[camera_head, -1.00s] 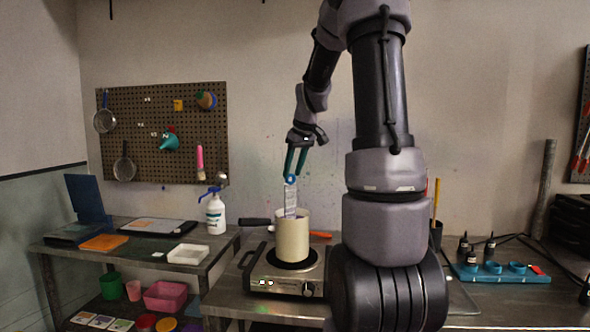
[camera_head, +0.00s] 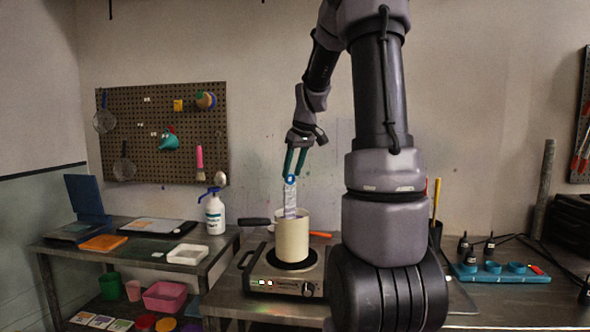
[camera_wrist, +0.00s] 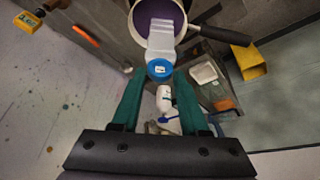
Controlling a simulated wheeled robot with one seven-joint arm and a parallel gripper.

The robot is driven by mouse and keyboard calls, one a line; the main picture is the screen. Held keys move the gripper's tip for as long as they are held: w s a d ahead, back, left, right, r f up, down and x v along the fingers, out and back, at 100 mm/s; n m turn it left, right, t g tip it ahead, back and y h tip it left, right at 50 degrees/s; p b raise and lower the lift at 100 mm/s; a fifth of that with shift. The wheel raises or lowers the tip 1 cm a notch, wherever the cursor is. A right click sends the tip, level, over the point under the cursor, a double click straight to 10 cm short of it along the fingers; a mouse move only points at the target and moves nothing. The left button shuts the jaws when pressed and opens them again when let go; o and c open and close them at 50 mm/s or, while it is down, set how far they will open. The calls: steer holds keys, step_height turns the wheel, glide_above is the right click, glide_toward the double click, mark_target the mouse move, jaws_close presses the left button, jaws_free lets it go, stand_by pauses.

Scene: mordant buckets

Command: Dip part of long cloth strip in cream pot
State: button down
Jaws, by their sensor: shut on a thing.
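My gripper (camera_head: 294,165) is shut on the blue clip end (camera_head: 290,179) of the long cloth strip (camera_head: 289,198). The pale strip hangs down from it, and its lower end is inside the cream pot (camera_head: 293,242), which stands on a hot plate. In the wrist view the green fingers (camera_wrist: 157,85) hold the blue clip (camera_wrist: 160,69), and the white strip (camera_wrist: 160,42) runs into the pot (camera_wrist: 187,35). Purple liquid shows in the pot. The lower end of the strip is hidden there.
The hot plate (camera_head: 285,276) sits on the bench. The pot's dark handle (camera_head: 255,221) points left. A white spray bottle (camera_head: 215,213) and a white tray (camera_head: 187,254) stand to the left.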

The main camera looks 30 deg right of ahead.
stand_by(1.1)
steer(key=shift+d, duration=0.2)
steer(key=shift+w+d, duration=0.15)
steer(key=shift+d, duration=0.5)
steer(key=shift+a, duration=0.1)
steer(key=shift+a, duration=0.7)
step_height(320, 180, up, 7)
steer(key=d, duration=0.1)
steer(key=shift+d, duration=0.3)
steer(key=shift+r, duration=0.15)
stand_by(3.0)
